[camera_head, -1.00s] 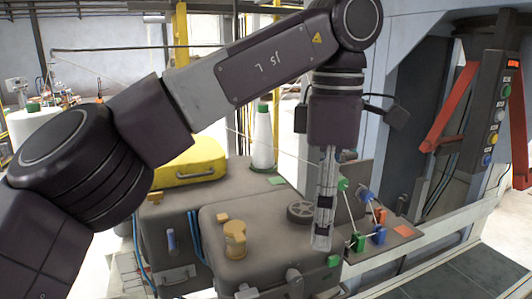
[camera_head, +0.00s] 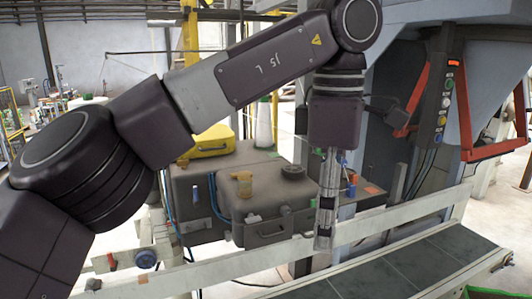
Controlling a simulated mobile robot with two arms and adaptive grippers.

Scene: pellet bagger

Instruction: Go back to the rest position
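My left arm comes in from the left and bends down at the right. Its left gripper (camera_head: 323,238) points straight down in front of the grey machine housing (camera_head: 262,232) and the white frame rail. The fingers are seen edge-on, so whether they are apart does not show. Nothing is clearly visible between them. I cannot tell from this view how far the fingertips are from the rail behind them. My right gripper is not in view.
A conveyor (camera_head: 400,271) with dark slabs runs along the lower right. A white rail (camera_head: 225,270) crosses low in front of the machine. A control panel with coloured buttons (camera_head: 442,119) and red bars stand at the right. A yellow case (camera_head: 208,141) lies on the machine.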

